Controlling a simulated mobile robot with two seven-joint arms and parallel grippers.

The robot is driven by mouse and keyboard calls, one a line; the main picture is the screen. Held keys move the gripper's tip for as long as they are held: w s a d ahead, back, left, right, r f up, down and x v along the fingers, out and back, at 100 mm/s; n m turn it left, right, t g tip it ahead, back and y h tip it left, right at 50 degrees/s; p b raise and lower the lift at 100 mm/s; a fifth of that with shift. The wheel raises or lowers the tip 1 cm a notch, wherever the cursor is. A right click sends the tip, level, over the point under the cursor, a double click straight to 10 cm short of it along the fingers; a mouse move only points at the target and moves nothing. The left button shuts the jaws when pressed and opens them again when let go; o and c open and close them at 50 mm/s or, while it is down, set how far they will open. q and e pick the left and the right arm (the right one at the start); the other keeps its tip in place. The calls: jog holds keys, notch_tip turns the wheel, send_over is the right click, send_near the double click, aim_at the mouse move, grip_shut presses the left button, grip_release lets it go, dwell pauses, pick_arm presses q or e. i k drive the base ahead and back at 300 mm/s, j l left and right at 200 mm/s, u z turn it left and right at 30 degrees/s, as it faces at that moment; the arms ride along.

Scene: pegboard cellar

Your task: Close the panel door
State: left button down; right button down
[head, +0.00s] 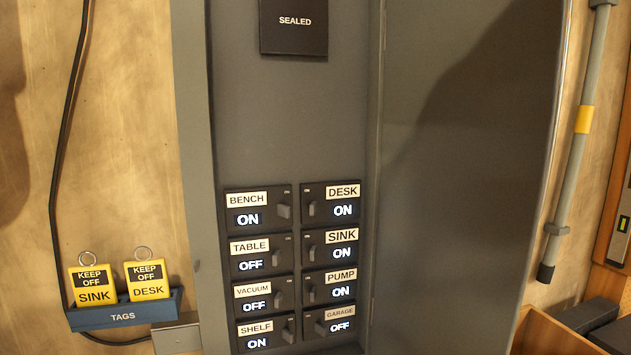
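The panel door (455,190) is a tall grey sheet standing open on the right side of the panel box, hinged along the box's right edge. The open grey panel box (290,130) shows two columns of labelled breaker switches. Bench, shelf, desk, sink and pump read ON; table, vacuum and garage read OFF. A black plate marked SEALED (294,24) sits at the top. Neither of my grippers is in view. A dark shadow lies across the upper part of the door.
A blue TAGS holder (124,316) at lower left holds yellow KEEP OFF tags for SINK (94,289) and DESK (149,284). A black cable (62,140) runs down the left wall. A grey pipe (575,150) and a wooden box (555,333) are right of the door.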

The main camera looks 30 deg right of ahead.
aim_at(471, 87)
jog(key=l, duration=1.05)
jog(key=i+l, duration=0.1)
jog(key=l, duration=0.95)
